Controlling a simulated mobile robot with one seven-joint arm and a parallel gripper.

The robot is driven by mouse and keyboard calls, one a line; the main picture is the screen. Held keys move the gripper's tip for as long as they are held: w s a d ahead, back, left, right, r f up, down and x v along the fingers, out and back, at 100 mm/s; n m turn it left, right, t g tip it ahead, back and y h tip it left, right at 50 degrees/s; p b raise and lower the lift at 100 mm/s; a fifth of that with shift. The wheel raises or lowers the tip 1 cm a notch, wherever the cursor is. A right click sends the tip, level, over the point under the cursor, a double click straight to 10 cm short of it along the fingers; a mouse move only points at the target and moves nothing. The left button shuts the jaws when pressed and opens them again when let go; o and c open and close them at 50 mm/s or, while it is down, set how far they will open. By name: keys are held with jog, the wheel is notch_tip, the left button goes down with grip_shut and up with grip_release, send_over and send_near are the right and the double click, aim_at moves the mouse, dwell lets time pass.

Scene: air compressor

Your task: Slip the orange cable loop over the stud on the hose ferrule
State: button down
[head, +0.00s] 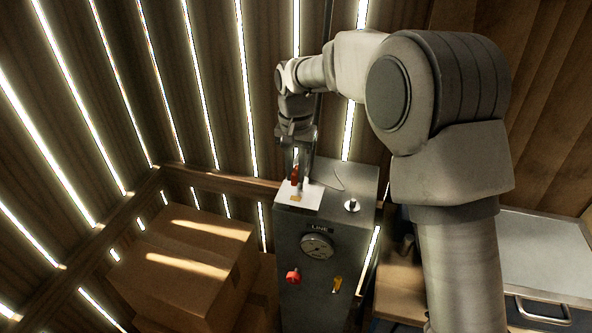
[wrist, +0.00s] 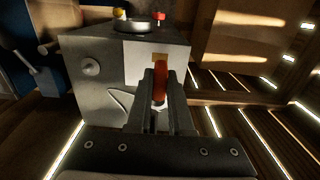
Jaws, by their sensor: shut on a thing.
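My gripper (head: 302,178) points down over the top of a grey metal cabinet (head: 318,282), above a white patch (head: 299,197). A red-orange elongated piece (head: 294,174) shows at its fingertips. In the wrist view my gripper (wrist: 161,88) is shut on this red-orange piece (wrist: 162,74), which stands up between the fingers with a pale part below it. I cannot tell whether the piece is the cable loop, as no open ring shows. No ferrule stud can be made out; the fingers cover part of that spot.
A round silver fitting (head: 352,205) stands on the cabinet top near a thin curved line. Cardboard boxes (head: 190,262) stand left; a grey case (head: 545,255) lies right.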

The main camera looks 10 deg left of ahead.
aim_at(296, 185)
jog(key=shift+f+b, duration=0.65)
jog(key=shift+f, duration=0.55)
jog(key=shift+f, duration=0.1)
jog(key=shift+f+b, duration=0.5)
jog(key=shift+f, duration=0.35)
jog(key=shift+f, duration=0.15)
jog(key=shift+f, duration=0.3)
jog(key=c, duration=0.7)
grip_release()
jog(key=shift+c, duration=0.2)
